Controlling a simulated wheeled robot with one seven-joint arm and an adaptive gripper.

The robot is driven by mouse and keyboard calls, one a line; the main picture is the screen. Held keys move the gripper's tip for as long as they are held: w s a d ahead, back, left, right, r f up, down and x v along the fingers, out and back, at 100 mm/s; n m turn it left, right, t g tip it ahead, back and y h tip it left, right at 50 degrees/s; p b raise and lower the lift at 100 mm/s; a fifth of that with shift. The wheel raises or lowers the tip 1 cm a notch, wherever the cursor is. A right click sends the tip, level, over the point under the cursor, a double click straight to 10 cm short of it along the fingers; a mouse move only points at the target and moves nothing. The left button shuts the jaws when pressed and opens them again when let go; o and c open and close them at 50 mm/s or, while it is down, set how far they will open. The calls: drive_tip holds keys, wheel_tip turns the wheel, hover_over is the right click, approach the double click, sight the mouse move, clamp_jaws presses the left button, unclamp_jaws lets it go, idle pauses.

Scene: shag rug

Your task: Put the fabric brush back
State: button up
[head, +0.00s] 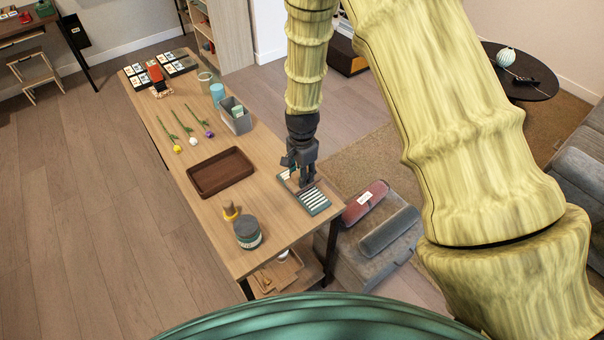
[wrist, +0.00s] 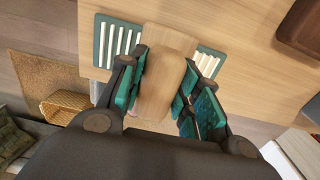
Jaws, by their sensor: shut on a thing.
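My gripper (head: 306,180) is at the near right end of the long wooden table (head: 262,190). In the wrist view my gripper (wrist: 160,100) is shut on a pale wooden block-shaped thing, apparently the fabric brush (wrist: 163,80), with a teal-padded finger on either side. A teal piece with white ribs (head: 314,201) lies under and beside my gripper. In the wrist view this ribbed piece (wrist: 118,42) shows on both sides of the brush. I cannot tell whether the brush touches it. The brush's underside is hidden.
A dark brown tray (head: 220,172), a stack of round containers (head: 247,232), a grey bin (head: 235,115) and several flowers (head: 193,141) stand or lie on the table. A grey bench (head: 372,240) with a red roll (head: 365,203) and a grey roll (head: 388,232) is off the right end.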

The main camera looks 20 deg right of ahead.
drive_tip(key=shift+f, duration=0.7)
drive_tip(key=o, duration=1.2)
drive_tip(key=shift+f, duration=0.1)
drive_tip(key=shift+r+b, duration=1.8)
drive_tip(key=shift+r, duration=4.35)
